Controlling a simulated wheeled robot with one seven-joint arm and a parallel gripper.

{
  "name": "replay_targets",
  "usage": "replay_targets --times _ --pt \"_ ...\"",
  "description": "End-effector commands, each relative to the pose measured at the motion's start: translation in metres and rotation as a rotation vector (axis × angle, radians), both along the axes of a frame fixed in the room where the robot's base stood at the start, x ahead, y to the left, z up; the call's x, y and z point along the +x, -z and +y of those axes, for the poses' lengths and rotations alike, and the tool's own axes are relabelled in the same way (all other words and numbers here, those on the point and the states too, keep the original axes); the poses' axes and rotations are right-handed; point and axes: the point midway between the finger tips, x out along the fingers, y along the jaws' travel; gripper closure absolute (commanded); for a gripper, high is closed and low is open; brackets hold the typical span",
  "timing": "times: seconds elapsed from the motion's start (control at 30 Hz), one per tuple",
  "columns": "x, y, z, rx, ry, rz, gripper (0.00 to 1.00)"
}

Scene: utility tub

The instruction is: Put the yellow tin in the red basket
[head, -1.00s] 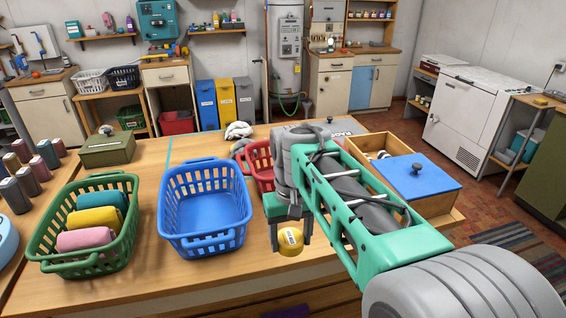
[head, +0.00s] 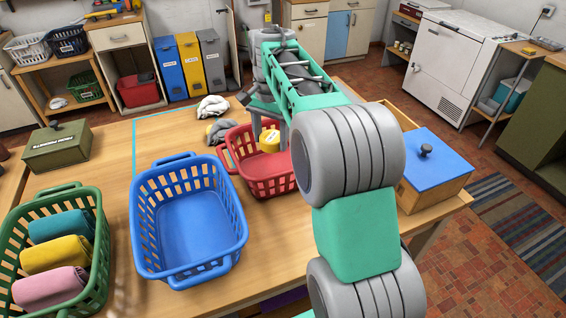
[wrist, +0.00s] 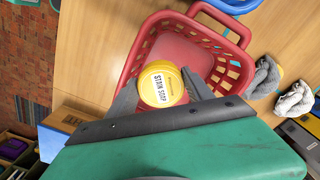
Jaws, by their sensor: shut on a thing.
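The yellow tin (head: 269,140), labelled "STAIN SOAP" in the wrist view (wrist: 162,86), is held between the fingers of my gripper (wrist: 160,92). In the head view my gripper (head: 270,128) is partly hidden behind my arm. The red basket (head: 268,180) stands on the table, right of the blue basket. The tin appears over the far part of the red basket's opening in the head view. In the wrist view the red basket (wrist: 187,48) lies beyond the tin, with its inside looking empty where it shows. I cannot tell how high the tin is above the basket floor.
The blue basket (head: 190,218) is empty. A green basket (head: 98,240) holds rolled cloths. Grey and white cloths (head: 212,107) lie behind the red basket. A wooden box with a blue lid (head: 432,160) stands to the right, beside my arm.

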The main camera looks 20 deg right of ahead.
Motion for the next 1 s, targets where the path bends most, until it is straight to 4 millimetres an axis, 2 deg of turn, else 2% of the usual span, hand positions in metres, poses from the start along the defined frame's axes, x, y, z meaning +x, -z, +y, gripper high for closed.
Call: replay_targets --times 0.03,0.17,0.23,0.33,0.4,0.57,0.87,1.0 --pt "0.015 -0.005 -0.012 0.0 0.108 0.001 0.83" --pt "0.044 -0.004 -0.038 -0.001 0.377 0.002 0.83" --pt "0.056 0.007 -0.05 0.0 0.501 0.004 0.83" --pt "0.066 0.04 -0.061 -0.001 0.619 0.004 0.83" --pt "0.068 0.055 -0.064 0.0 0.649 0.001 0.83" --pt "0.07 0.077 -0.066 0.0 0.676 0.001 0.83" --pt "0.07 0.128 -0.066 -0.001 0.676 0.002 0.83" --pt "0.069 0.155 -0.066 -0.001 0.675 0.002 0.83"
